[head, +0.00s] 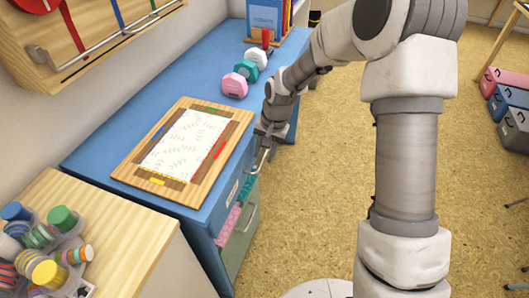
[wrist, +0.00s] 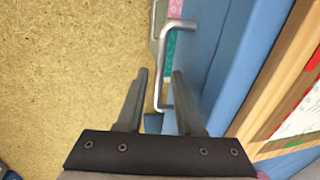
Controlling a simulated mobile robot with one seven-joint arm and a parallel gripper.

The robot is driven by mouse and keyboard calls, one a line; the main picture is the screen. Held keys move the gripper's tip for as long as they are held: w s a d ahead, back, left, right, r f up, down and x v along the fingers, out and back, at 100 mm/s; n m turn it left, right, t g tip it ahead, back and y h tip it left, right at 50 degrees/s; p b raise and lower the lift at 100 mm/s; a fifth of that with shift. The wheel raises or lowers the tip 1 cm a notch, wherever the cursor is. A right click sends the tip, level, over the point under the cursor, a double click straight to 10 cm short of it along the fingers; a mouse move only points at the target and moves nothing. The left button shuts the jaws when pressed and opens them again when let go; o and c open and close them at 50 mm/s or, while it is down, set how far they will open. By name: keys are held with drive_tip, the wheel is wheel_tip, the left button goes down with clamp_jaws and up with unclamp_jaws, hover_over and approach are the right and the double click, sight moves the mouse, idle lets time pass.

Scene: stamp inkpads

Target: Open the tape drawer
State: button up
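A blue desk (head: 95,150) has a closed-looking upper drawer front (head: 232,192) with a small pale label and a silver bar handle (head: 265,158). Which drawer is the tape drawer I cannot read. My gripper (head: 267,130) is at this handle, partly hidden by my wrist in the head view. In the wrist view, my gripper (wrist: 160,73) is open, with one finger on each side of the handle's bar (wrist: 161,70). Whether either finger touches it I cannot tell.
A wooden board with white paper (head: 185,143) lies on the desk. A wooden table (head: 115,240) with colored rolls (head: 45,270) is at lower left. The floor (head: 310,195) beside the drawers is clear.

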clamp_jaws()
idle(1.2)
